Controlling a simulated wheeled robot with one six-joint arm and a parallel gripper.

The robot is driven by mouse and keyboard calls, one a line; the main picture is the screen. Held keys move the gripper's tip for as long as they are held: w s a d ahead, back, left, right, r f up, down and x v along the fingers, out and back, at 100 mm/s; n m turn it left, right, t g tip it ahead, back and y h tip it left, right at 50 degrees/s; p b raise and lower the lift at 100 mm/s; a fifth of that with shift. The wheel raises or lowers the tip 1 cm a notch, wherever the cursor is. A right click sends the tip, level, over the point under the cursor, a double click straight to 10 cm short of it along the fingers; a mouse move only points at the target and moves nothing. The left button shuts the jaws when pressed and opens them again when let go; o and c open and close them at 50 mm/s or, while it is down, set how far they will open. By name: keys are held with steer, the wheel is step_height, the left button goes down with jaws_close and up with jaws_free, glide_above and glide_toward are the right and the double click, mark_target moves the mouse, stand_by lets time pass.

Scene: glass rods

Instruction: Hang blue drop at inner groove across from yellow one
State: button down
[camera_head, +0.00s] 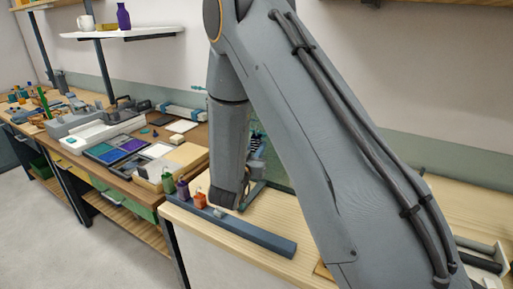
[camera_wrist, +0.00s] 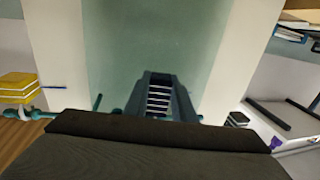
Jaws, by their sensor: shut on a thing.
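The dark body of my gripper (camera_wrist: 160,135) fills the bottom of the wrist view. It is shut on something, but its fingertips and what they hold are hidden. A dark upright stand (camera_wrist: 152,82) with several pale rungs is ahead of it, in front of a green panel. The stand is partly seen behind my arm in the head view (camera_head: 257,145). I cannot make out a blue drop or a yellow drop. A green piece (camera_head: 167,182), a purple piece (camera_head: 183,189) and an orange piece (camera_head: 200,200) stand in a row at the blue-grey rail.
The blue-grey rail (camera_head: 262,238) lies along the front of the pale bench. My arm covers much of the bench in the head view. A bench with trays (camera_head: 115,150) stands at the left. A yellow stack (camera_wrist: 17,86) is at the left in the wrist view.

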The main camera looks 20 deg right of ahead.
steer(key=shift+f+b, duration=0.4)
steer(key=shift+f, duration=0.2)
